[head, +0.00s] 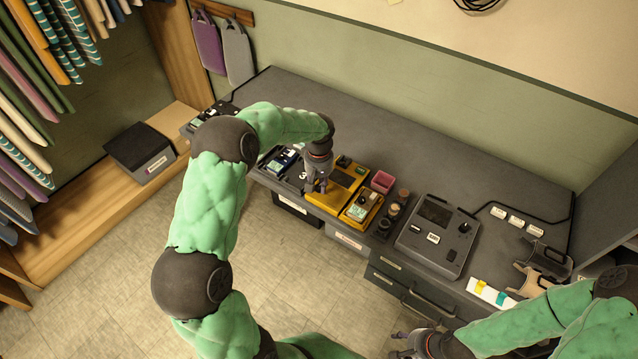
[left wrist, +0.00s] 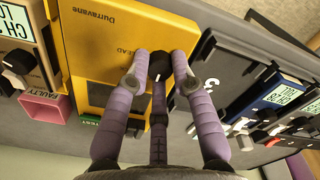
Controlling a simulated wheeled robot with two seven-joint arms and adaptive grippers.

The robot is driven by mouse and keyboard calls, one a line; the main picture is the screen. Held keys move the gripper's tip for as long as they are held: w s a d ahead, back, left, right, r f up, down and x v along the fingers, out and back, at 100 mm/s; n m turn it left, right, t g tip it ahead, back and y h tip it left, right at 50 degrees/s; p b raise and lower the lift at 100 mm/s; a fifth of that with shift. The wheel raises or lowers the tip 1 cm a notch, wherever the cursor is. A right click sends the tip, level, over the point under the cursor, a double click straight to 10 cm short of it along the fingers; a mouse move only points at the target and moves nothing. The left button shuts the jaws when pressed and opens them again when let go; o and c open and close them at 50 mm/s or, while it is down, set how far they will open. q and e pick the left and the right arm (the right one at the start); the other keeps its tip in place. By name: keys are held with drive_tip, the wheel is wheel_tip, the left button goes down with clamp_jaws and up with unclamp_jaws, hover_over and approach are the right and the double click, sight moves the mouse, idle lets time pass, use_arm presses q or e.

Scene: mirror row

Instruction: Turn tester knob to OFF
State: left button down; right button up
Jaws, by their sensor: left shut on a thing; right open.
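The yellow tester (head: 325,203) stands on the grey bench, and it fills the upper middle of the left wrist view (left wrist: 118,22). Its black knob (left wrist: 160,65) shows between my left gripper's purple fingers. My left gripper (head: 317,187) points down at the tester, and in the left wrist view my left gripper (left wrist: 160,72) is shut on the knob. The fingers partly cover the knob, so I cannot read its pointer or the OFF mark. My right gripper (head: 402,350) is open and empty at the bottom edge, in front of the drawers.
A smaller yellow device (head: 361,208) and a pink bin (head: 382,182) sit right of the tester. A blue device (head: 282,163) lies to its left. A large grey console (head: 436,236) stands farther right. The rear of the bench is clear.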

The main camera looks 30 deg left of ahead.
sight(319, 186)
use_arm(q)
drive_tip(key=c, duration=1.1)
unclamp_jaws()
drive_tip(key=shift+o, duration=0.2)
drive_tip(key=shift+r, duration=0.15)
wheel_tip(319, 186, up, 12)
drive_tip(key=shift+f, duration=0.2)
